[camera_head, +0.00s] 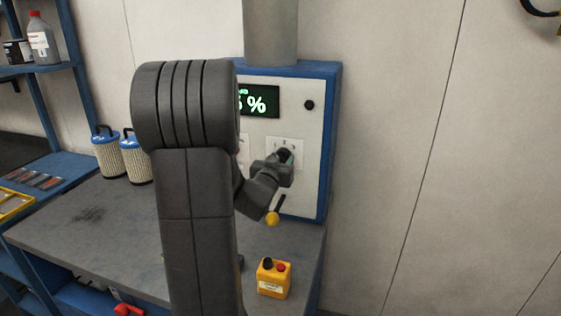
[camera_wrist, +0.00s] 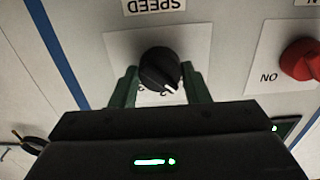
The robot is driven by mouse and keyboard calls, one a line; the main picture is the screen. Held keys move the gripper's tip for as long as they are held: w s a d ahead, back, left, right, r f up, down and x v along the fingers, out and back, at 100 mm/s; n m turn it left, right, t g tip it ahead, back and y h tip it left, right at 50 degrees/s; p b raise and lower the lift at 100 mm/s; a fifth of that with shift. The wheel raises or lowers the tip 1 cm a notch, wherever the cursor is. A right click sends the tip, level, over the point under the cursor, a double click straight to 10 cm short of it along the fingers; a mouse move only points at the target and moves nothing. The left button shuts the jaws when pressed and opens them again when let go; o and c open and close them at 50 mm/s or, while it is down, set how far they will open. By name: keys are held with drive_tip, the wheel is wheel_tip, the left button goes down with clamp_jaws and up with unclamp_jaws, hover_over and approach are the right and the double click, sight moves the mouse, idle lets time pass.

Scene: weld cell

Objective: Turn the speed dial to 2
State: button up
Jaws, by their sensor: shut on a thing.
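The speed dial (camera_wrist: 160,68) is a round black knob with a white pointer line, on a white plate under an upside-down "SPEED" label (camera_wrist: 157,5) in the wrist view. Its pointer slants to the lower right in that view. Some numerals show at its lower edge, partly hidden, so I cannot read the setting surely. My gripper (camera_wrist: 161,90) has its two green fingers on either side of the dial, shut on it. In the head view, my gripper (camera_head: 286,157) is at the panel's plate (camera_head: 297,143) and mostly hides the dial.
A red switch (camera_wrist: 300,60) marked "ON" is beside the dial. The blue-edged control box (camera_head: 329,130) has a green-lit display (camera_head: 259,101) and a yellow-ended lever (camera_head: 273,217). A yellow button box (camera_head: 274,278) stands on the grey bench (camera_head: 100,225). Two filter cylinders (camera_head: 108,157) stand at left.

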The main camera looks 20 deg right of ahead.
drive_tip(key=shift+f+b, duration=0.15)
drive_tip(key=shift+b, duration=0.25)
drive_tip(key=m+b, duration=0.3)
drive_tip(key=shift+f+b, duration=0.1)
drive_tip(key=shift+b, duration=0.2)
drive_tip(key=m+b, duration=0.3)
drive_tip(key=shift+r+m+b, duration=0.2)
drive_tip(key=shift+m+b, duration=0.65)
drive_tip(key=shift+m, duration=0.45)
drive_tip(key=o, duration=1)
